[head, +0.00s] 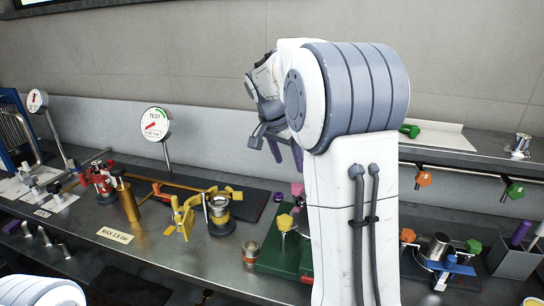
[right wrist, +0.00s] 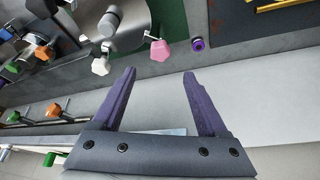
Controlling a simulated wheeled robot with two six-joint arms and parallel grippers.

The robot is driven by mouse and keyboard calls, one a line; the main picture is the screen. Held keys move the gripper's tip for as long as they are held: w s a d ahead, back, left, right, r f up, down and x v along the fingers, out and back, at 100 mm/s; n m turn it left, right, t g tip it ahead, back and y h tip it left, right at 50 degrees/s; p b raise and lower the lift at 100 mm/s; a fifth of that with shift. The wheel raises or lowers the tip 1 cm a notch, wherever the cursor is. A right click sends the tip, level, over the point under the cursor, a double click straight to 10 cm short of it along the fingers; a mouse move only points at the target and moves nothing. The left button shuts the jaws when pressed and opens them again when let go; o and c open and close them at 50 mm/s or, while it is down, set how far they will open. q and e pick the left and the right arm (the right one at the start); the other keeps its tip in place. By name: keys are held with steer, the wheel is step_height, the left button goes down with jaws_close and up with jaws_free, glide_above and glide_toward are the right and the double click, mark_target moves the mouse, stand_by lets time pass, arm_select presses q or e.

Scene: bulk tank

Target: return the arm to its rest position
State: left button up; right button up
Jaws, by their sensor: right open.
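My right arm (head: 345,220) rises in front of the bench and bends at a large grey-banded joint. Its right gripper (head: 287,160) hangs above the bench with purple fingers pointing down. In the right wrist view the right gripper (right wrist: 160,74) has its two purple fingers spread apart with nothing between them. A pink knob (right wrist: 160,52) lies beyond the fingertips there, apart from them. My left gripper is not in view; a white part of my own body shows at the lower left of the head view.
The steel bench (head: 200,265) carries a green board (head: 275,258) with knobs, a brass-and-steel fitting (head: 220,214), a red valve (head: 102,180) and a round TEST gauge (head: 156,124). A rail at the right holds an orange knob (head: 424,179). Open air surrounds the right gripper.

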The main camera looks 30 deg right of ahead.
steer(key=s+a+f+n+y, duration=0.1)
steer(key=s+a+n, duration=0.25)
steer(key=a, duration=0.45)
steer(key=s+a+f+n+y+p, duration=0.15)
steer(key=a+n, duration=0.25)
steer(key=a, duration=0.4)
steer(key=s+a+f+n+y, duration=0.1)
steer(key=s+a+n, duration=0.2)
steer(key=a, duration=0.5)
steer(key=s+a+f+n, duration=0.1)
steer(key=s+a+n, duration=0.2)
steer(key=s, duration=0.3)
steer(key=s+a+f+n+y, duration=0.1)
steer(key=s+a+f+n, duration=0.1)
steer(key=s, duration=0.4)
steer(key=s+a+f+n+g, duration=0.1)
steer(key=s+a+f+n, duration=0.1)
steer(key=s+a+n, duration=0.3)
steer(key=shift+s+f+n+y+p, duration=0.2)
steer(key=shift+s+n+y+p, duration=0.15)
steer(key=shift+s+n, duration=0.4)
steer(key=shift+s, duration=0.15)
steer(key=shift+c, duration=0.3)
